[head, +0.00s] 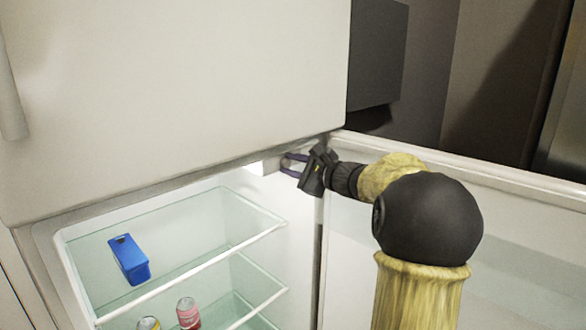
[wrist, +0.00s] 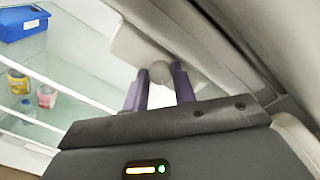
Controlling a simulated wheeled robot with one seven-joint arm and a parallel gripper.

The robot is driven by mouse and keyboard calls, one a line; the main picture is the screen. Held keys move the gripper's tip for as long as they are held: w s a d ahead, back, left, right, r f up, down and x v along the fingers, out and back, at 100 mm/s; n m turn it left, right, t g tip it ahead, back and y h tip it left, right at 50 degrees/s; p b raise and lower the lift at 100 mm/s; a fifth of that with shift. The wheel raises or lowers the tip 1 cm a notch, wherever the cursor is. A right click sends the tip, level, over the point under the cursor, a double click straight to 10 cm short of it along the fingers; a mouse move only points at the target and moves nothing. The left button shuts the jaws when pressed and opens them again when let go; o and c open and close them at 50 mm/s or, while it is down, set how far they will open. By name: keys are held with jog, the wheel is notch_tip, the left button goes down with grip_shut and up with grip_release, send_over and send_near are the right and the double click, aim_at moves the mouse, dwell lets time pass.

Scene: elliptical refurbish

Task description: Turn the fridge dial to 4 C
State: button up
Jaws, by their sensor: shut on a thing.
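The fridge dial (wrist: 158,72) is a small pale knob on a white housing under the fridge's ceiling, in the upper middle of the wrist view. My gripper (wrist: 160,78) has its two purple fingers on either side of the knob, shut on it. In the head view my gripper (head: 284,163) reaches left to the white housing (head: 262,168) at the top right of the open fridge compartment. The fingers and housing hide the dial there. No numbers or marks on the dial can be read in either view.
A blue box (head: 129,259) lies on the upper glass shelf (head: 190,265). Cans, including a pink one (head: 188,312), stand on a lower shelf. The open fridge door (head: 520,240) is at the right, behind my arm. The closed upper door (head: 180,80) is above.

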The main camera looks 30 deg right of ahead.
jog(key=o, duration=0.7)
jog(key=v, duration=1.7)
jog(key=shift+s+d, duration=0.1)
jog(key=shift+s, duration=0.1)
